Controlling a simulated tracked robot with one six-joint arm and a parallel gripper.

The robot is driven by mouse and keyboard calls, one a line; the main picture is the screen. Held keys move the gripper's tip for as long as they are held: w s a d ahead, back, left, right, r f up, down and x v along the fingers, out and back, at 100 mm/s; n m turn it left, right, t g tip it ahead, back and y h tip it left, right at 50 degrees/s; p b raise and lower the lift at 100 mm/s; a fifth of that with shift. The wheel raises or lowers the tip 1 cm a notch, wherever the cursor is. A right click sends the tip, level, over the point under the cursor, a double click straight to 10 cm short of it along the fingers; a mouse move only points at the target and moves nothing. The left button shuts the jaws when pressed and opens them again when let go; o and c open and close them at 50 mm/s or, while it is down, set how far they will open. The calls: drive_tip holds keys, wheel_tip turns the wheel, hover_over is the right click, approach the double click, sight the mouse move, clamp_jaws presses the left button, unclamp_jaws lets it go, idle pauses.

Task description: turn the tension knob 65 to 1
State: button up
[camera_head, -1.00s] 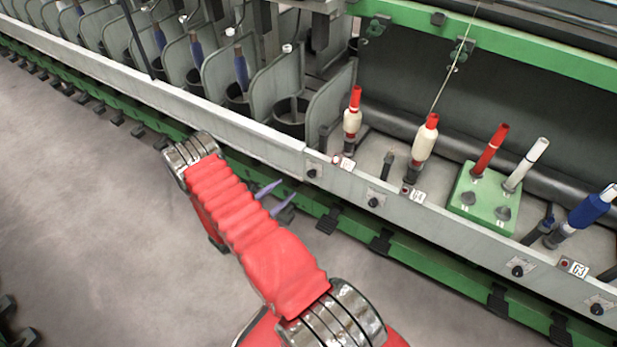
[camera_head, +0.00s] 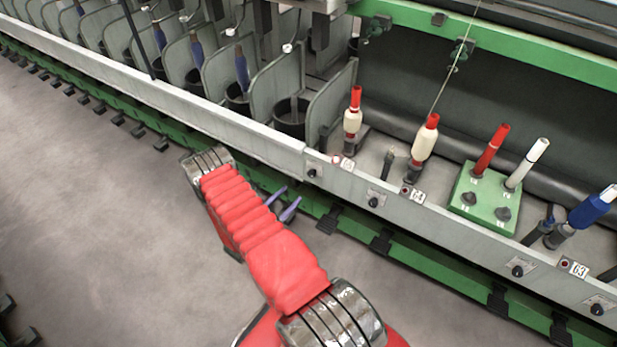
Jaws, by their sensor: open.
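Small black knobs sit on the front of the pale machine rail. One knob (camera_head: 312,173) is left of a label (camera_head: 348,164) whose number is too small to read surely. Another knob (camera_head: 373,202) is right of it, just left of the label reading 64 (camera_head: 416,195). I cannot tell for certain which knob is 65, nor read any dial setting. My gripper (camera_head: 292,194) has two thin purple fingers, apart and empty. In the picture they are below and left of the first knob, in front of the green lower rail. Their distance from the rail is unclear.
Bobbins (camera_head: 424,140) and a green block (camera_head: 482,200) with red and white tubes stand behind the rail. Black brackets (camera_head: 329,220) stick out from the green lower rail (camera_head: 400,255). The grey floor (camera_head: 110,220) at left is clear.

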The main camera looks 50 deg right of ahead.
sight(310, 175)
drive_tip(key=d, duration=1.2)
drive_tip(key=shift+c, duration=0.7)
drive_tip(key=c, duration=0.9)
drive_tip(key=shift+w+d, duration=0.15)
drive_tip(key=shift+d, duration=0.05)
drive_tip(key=shift+a, duration=0.3)
